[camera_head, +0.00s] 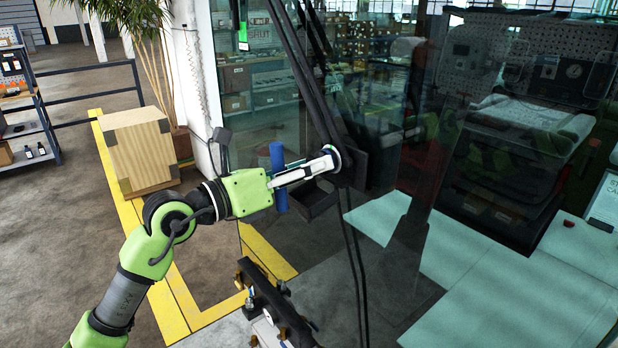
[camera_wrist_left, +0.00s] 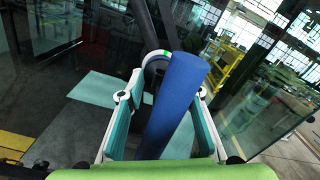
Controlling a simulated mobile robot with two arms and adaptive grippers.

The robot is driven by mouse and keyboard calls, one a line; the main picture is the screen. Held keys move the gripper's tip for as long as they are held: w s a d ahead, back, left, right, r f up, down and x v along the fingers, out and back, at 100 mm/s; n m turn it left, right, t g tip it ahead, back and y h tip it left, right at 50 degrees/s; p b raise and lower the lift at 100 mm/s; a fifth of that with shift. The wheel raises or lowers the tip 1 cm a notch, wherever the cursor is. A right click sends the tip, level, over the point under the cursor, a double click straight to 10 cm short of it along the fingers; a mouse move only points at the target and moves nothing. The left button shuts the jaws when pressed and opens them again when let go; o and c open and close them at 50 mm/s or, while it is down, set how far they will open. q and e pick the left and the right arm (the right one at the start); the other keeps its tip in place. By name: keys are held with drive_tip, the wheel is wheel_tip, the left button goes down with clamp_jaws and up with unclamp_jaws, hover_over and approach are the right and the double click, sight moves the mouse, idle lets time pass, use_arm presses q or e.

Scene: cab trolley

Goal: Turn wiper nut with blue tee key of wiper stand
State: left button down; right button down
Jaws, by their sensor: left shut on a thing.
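My left gripper (camera_head: 318,167) reaches in from the left, level with the black wiper mount (camera_head: 356,166) on the glass. It is shut on the blue tee key (camera_head: 279,160). The key's thick blue bar stands nearly upright across the gripper, close to its green wrist. In the left wrist view the blue bar (camera_wrist_left: 177,100) rises tilted between the fingers and hides much of what lies beyond. A pale ring (camera_head: 334,156) shows at the gripper's far end, against the mount. The nut itself is hidden, so I cannot tell whether the key is seated on it. My right gripper is not in view.
The long black wiper arm (camera_head: 305,75) slopes down the glass to the mount. A dark open tray (camera_head: 318,202) sits just below the gripper. A black bar with brass knobs (camera_head: 268,300) stands low in front. A wooden box (camera_head: 140,152) is at left.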

use_arm(q)
drive_tip(key=shift+r, duration=0.15)
drive_tip(key=shift+m, duration=0.3)
drive_tip(key=m+b, duration=0.1)
drive_tip(key=b, duration=0.1)
drive_tip(key=m+b, duration=0.2)
drive_tip(key=shift+f+m, duration=0.3)
drive_tip(key=shift+r+m+b, duration=0.2)
drive_tip(key=shift+m+b, duration=0.5)
drive_tip(key=shift+b, duration=0.05)
drive_tip(key=shift+b+v, duration=1.35)
drive_tip(key=shift+v, duration=2.45)
